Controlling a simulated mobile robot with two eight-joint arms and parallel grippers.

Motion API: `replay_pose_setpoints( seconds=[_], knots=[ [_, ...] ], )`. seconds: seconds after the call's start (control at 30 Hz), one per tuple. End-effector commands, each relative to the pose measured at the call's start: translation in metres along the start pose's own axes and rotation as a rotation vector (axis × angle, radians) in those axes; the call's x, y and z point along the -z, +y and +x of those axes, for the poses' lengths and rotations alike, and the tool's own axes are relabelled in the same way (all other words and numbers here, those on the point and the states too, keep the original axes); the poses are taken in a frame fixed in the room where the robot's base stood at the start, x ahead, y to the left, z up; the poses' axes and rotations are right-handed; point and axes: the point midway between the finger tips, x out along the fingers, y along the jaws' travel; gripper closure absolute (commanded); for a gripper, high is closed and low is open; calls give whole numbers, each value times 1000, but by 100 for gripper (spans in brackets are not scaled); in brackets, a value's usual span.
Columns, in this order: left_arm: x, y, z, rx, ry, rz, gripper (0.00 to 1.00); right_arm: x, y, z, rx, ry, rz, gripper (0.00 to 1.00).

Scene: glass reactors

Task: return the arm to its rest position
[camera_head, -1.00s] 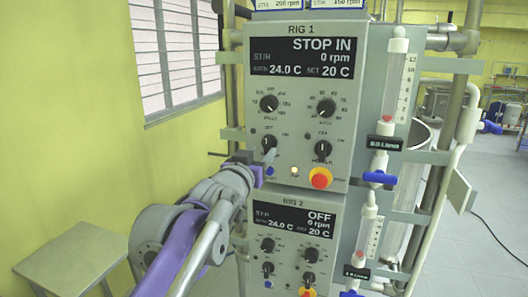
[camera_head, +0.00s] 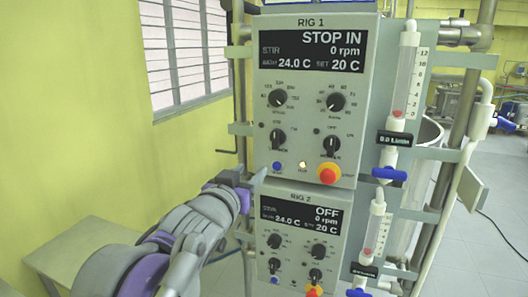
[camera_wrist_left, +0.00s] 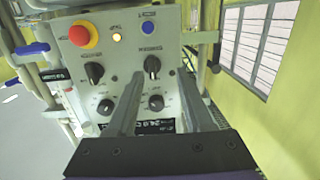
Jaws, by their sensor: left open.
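My left gripper (camera_head: 254,183) is in front of the left side of the rig panels, near the seam between RIG 1 and RIG 2. It is open and empty; in the left wrist view its two fingers (camera_wrist_left: 160,82) stand apart, with panel knobs visible between and beyond them. The RIG 1 panel (camera_head: 310,116) shows STOP IN, 0 rpm, 24.0 C and SET 20 C. Its lower left knob (camera_head: 278,138) is clear of the gripper. The RIG 2 panel (camera_head: 295,243) below shows OFF. My right gripper is not in view.
A red emergency button on a yellow base (camera_head: 328,174) sits low on RIG 1. Flow tubes with blue valves (camera_head: 389,174) stand on the right. A small table (camera_head: 80,250) is at the lower left. The floor at the right is mostly clear.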

Motion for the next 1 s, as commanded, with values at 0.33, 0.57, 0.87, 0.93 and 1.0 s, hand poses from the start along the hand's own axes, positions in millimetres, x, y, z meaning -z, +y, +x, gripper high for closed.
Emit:
replay_pose_setpoints(
  seconds=[0.33, 0.57, 0.87, 0.93, 1.0],
  knots=[
    [-210, -72, -103, 245, -501, -38, 49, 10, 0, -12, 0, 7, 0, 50],
    [-340, -71, -202, 272, -836, -95, 49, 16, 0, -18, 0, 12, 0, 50],
    [-407, -55, -265, 240, -1025, -141, 49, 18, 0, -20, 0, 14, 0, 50],
    [-409, -55, -267, 238, -1032, -142, 49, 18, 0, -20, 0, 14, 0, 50],
    [-409, -55, -267, 238, -1032, -141, 49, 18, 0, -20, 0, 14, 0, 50]
  ],
)
